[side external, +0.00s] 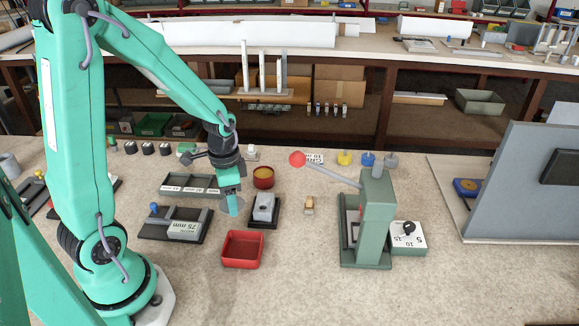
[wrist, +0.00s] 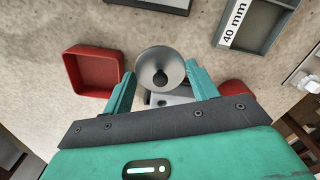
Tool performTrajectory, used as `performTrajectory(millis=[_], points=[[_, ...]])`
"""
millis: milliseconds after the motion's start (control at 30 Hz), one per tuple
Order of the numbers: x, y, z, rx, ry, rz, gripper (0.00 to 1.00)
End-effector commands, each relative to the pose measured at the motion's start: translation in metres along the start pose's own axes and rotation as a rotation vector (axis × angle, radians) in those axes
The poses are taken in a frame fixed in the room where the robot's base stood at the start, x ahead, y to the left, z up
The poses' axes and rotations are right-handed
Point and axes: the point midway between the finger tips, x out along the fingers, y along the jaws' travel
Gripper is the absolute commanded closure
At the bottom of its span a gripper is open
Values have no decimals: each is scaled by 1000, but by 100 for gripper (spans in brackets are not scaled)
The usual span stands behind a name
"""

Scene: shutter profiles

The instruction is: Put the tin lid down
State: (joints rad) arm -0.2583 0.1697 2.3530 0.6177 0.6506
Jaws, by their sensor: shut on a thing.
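The tin lid (wrist: 147,64) is a round silver-grey disc with a dark knob at its centre. In the wrist view it sits between the fingertips of my gripper (wrist: 160,72), which is shut on it. A round red tin (side external: 263,183) with a yellowish inside stands open, behind and right of the lid. In the wrist view part of a round red thing (wrist: 234,87), probably this tin, shows behind the right finger.
A square red tray (side external: 242,262) lies in front of the lid. A dark stand with a grey block (side external: 264,208) is close on its right. A green lever press (side external: 376,215) stands right; bench between is mostly clear.

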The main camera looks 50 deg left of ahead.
Motion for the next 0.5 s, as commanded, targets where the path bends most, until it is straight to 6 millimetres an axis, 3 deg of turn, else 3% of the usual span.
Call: performTrajectory(millis=[200, 500], points=[[6, -11, 2, -1, 0, 0, 67], [15, -10, 2, 0, -3, 2, 67]])
